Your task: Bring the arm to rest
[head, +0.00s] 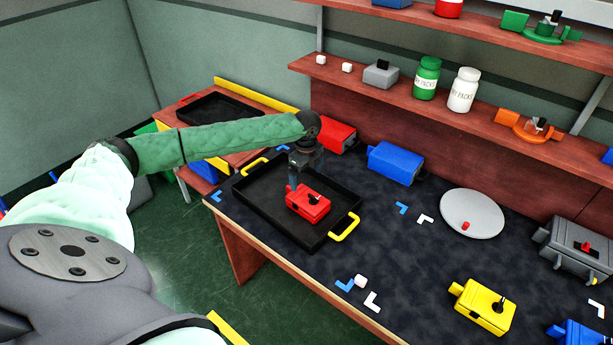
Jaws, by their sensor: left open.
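My left arm reaches in from the left with a green sleeve. My left gripper (297,185) points down, open, over the black tray with yellow handles (265,215). A red box-shaped part (309,205) with a black knob lies in the tray, just below and beside the fingertips. I cannot tell whether the fingers touch it. My right gripper is not in view.
A red box (337,138) and a blue box (394,163) stand behind the tray. A grey round plate (472,214), a yellow part (484,306) and a grey box (577,247) are on the right. Shelves (445,110) with jars hang above. The dark table centre is mostly clear.

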